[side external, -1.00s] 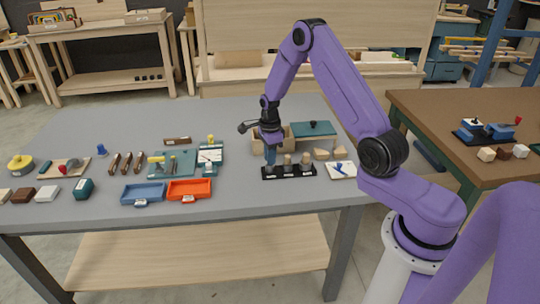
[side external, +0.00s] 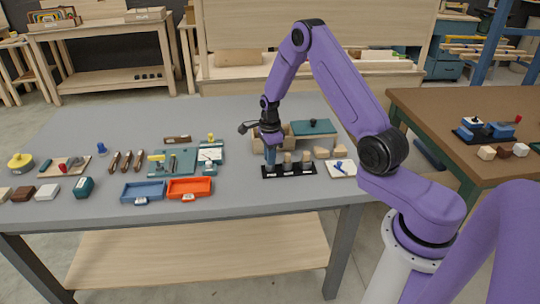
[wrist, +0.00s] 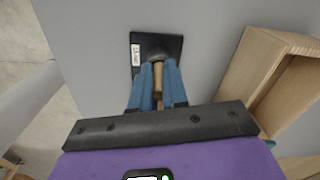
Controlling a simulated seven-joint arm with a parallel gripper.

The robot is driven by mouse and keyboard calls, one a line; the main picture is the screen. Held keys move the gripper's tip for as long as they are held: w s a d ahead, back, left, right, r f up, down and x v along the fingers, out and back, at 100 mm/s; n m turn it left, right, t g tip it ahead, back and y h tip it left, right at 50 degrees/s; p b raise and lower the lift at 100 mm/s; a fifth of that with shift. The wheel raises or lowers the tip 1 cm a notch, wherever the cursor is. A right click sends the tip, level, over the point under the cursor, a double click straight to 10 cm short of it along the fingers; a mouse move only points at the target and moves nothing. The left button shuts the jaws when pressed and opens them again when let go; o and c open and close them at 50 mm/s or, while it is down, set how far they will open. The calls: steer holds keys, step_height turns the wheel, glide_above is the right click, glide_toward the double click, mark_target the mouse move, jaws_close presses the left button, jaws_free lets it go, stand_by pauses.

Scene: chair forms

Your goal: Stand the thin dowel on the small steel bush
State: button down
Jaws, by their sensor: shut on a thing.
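My gripper (side external: 270,162) points straight down over the left end of a black strip (side external: 302,172). In the wrist view its blue fingers (wrist: 157,72) are shut on a thin wooden dowel (wrist: 158,82), over the black strip (wrist: 172,44) with its white label. In the side view the fingers hide the dowel, and I cannot tell whether its lower end touches anything. Two short tan posts (side external: 287,160) (side external: 305,159) stand upright on the strip to the right of the gripper. I cannot make out which part is the small steel bush.
A light wooden box (wrist: 262,75) stands close beside the gripper, with a teal lid or box (side external: 312,129) behind. A white plate with a blue piece (side external: 341,168) lies to the right. Orange (side external: 189,188) and blue (side external: 143,192) trays lie left. The front table edge is clear.

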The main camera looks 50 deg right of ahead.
steer(key=shift+r, duration=0.55)
stand_by(0.4)
steer(key=shift+f, duration=0.6)
stand_by(1.1)
steer(key=shift+r, duration=0.6)
stand_by(0.5)
steer(key=shift+f, duration=0.55)
stand_by(1.1)
steer(key=c, duration=0.5)
jaws_free()
steer(key=shift+r, duration=3.5)
steer(key=shift+a, duration=0.1)
